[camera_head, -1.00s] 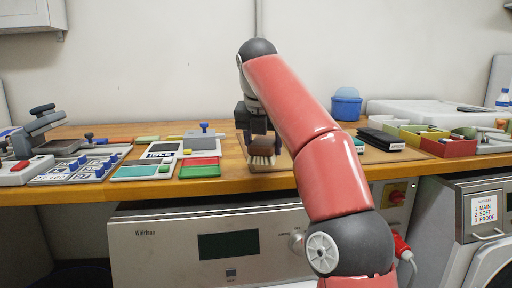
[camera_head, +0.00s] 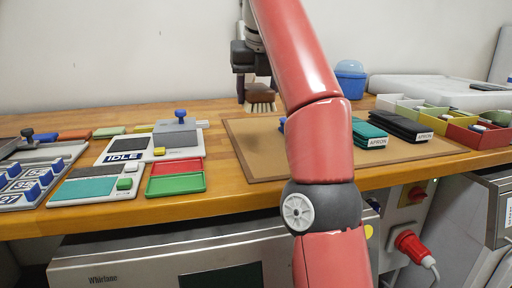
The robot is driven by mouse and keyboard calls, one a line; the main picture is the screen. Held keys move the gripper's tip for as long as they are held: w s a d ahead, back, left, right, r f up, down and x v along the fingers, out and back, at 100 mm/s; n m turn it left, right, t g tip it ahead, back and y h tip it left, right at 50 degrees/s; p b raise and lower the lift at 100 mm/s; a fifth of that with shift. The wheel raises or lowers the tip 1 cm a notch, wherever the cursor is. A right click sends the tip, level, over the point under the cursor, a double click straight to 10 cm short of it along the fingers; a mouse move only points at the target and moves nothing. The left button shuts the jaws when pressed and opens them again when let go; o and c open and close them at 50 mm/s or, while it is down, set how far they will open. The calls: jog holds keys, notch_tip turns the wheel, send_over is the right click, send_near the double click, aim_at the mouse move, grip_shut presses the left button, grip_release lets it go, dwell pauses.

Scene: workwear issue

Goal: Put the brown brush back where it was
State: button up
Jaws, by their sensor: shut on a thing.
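The brown brush (camera_head: 260,95) has a brown back and pale bristles pointing down. My gripper (camera_head: 254,80) is shut on it and holds it near the back left of the tan mat (camera_head: 245,146). The bristles look a little above the counter, though the exact gap is hard to tell. My red arm comes up from the lower right and hides part of the mat and whatever lies behind it.
Folded aprons (camera_head: 402,125) lie on the mat's right. Small coloured bins (camera_head: 473,134) stand further right. The IDLE device (camera_head: 150,145), red and green trays (camera_head: 175,176) and a numbered peg board (camera_head: 30,180) fill the left. The mat's front left is clear.

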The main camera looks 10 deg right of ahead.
aim_at(256, 149)
jog(key=shift+a+f, duration=0.1)
jog(key=shift+f, duration=0.4)
notch_tip(256, 149, down, 4)
jog(key=shift+r, duration=0.15)
jog(key=shift+f+b, duration=1.15)
jog(key=shift+f, duration=1.25)
jog(key=shift+f, duration=0.15)
jog(key=shift+f+b, duration=0.4)
jog(key=o, duration=0.9)
jog(key=shift+r, duration=0.1)
jog(key=shift+r, duration=0.1)
